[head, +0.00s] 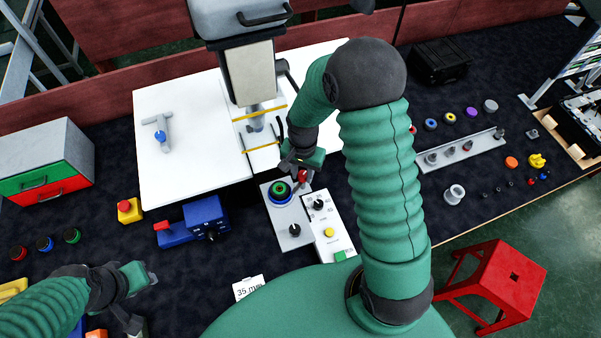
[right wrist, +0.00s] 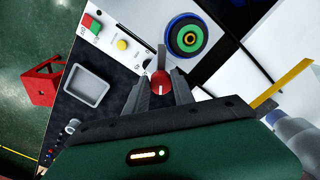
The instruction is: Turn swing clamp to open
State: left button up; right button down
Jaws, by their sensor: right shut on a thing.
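The swing clamp shows in the right wrist view as a thin grey bar with a red knob (right wrist: 160,82). Its bar points up the picture, beside a round blue, green and black piece (right wrist: 188,38). My right gripper (right wrist: 158,90) is shut on the red knob, with one finger on each side. In the head view the red knob (head: 303,175) sits just right of the round piece (head: 280,190), with my right gripper (head: 300,167) over it. My left gripper (head: 143,300) is low at the left, away from the clamp; its finger gap is unclear.
A white control box (head: 326,225) with knobs and buttons stands beside the clamp's grey plate (head: 290,222). A blue device (head: 205,215) and a yellow-red button box (head: 129,210) stand to the left. A white board (head: 190,135) lies behind.

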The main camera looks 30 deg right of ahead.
aim_at(303, 175)
jog(key=n, duration=0.5)
jog(key=shift+d+r+n, duration=0.1)
jog(key=shift+d+n, duration=0.15)
jog(key=shift+n, duration=0.05)
jog(key=n+p, duration=0.1)
jog(key=n, duration=0.4)
jog(key=shift+s+n, duration=0.1)
jog(key=shift+n, duration=0.3)
jog(key=c, duration=1.1)
grip_release()
jog(key=shift+o, duration=0.2)
notch_tip(303, 175, up, 16)
jog(key=b, duration=0.3)
jog(key=shift+r, duration=0.25)
jog(key=shift+w, duration=0.2)
